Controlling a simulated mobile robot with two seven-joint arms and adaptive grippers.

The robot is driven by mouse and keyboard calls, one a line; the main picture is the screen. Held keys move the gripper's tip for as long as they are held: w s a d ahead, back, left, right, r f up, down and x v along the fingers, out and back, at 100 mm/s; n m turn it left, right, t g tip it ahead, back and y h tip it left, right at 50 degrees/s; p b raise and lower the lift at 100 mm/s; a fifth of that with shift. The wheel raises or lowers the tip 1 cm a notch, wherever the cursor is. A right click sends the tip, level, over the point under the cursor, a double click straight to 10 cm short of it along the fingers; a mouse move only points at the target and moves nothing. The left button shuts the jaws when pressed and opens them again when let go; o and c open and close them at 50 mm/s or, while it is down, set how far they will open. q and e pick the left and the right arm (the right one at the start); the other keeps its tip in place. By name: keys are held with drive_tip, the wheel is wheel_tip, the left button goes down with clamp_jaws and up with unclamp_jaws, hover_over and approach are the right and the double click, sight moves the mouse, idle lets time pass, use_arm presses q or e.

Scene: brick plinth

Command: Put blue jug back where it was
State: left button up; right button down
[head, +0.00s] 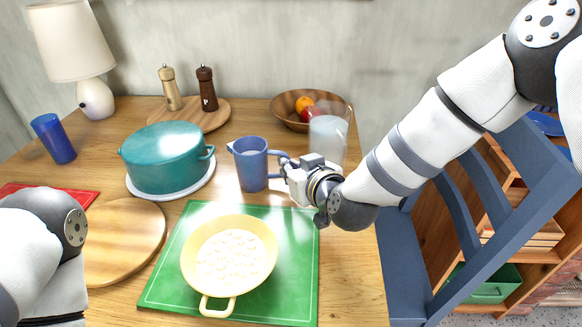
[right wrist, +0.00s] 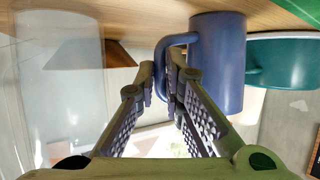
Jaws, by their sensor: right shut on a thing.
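The blue jug (head: 251,166) is upright behind the green mat, between the teal pot and a clear pitcher. My right gripper (head: 284,169) reaches it from the right and is shut on its handle. In the right wrist view, which is upside down, the fingers (right wrist: 164,82) close around the handle of the jug (right wrist: 220,62). The jug's base is at or very close to the tabletop; I cannot tell whether it touches. My left arm shows at the lower left in the head view, but its gripper is out of frame.
The clear pitcher (head: 328,138) stands close behind my right gripper. A teal pot (head: 166,160) is left of the jug. A yellow pan (head: 229,258) lies on the green mat (head: 298,270). A fruit bowl (head: 284,108) is behind. A blue chair (head: 478,262) stands right of the table.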

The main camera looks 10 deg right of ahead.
drive_tip(key=c, duration=1.7)
unclamp_jaws()
drive_tip(key=shift+r, duration=0.1)
